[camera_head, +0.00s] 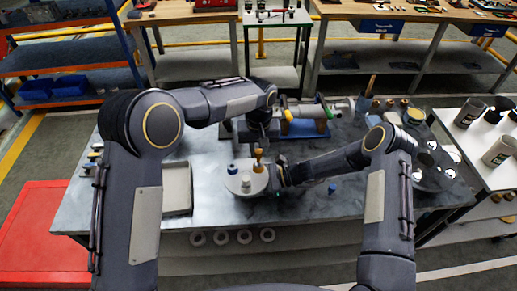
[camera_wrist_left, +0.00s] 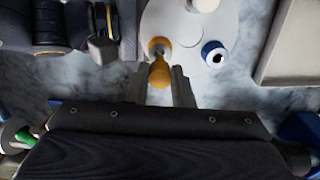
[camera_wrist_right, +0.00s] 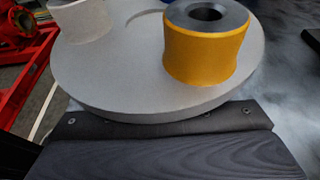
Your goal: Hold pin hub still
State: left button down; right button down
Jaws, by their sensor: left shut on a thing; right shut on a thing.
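The pin hub (camera_head: 243,187) is a pale round disc lying on the grey table; it also shows in the left wrist view (camera_wrist_left: 185,22) and the right wrist view (camera_wrist_right: 120,78). It carries a blue-sided bush (camera_wrist_left: 214,54), a pale pin (camera_wrist_right: 82,20) and an orange bush (camera_wrist_right: 205,50). My right gripper (camera_head: 280,177) is at the hub's right side, shut on its rim; the disc hides its fingertips in the right wrist view. My left gripper (camera_wrist_left: 165,86) is above the hub, shut on a small orange piece (camera_wrist_left: 159,75) close over the orange bush; contact between them is unclear.
A pale tray (camera_head: 177,190) lies left of the hub. A pump unit (camera_head: 305,115) on a blue base stands behind. A small blue piece (camera_head: 332,188) lies to the right. Several white rings (camera_head: 221,237) show below the table's front edge. A white side table (camera_head: 480,140) with cups stands right.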

aim_at(259, 151)
pick_arm(q)
jog(key=shift+f, duration=1.55)
jog(key=c, duration=1.2)
grip_release()
notch_tip(259, 151, up, 12)
jog(key=shift+r, duration=0.1)
pick_arm(e)
jog(key=shift+c, duration=2.3)
grip_release()
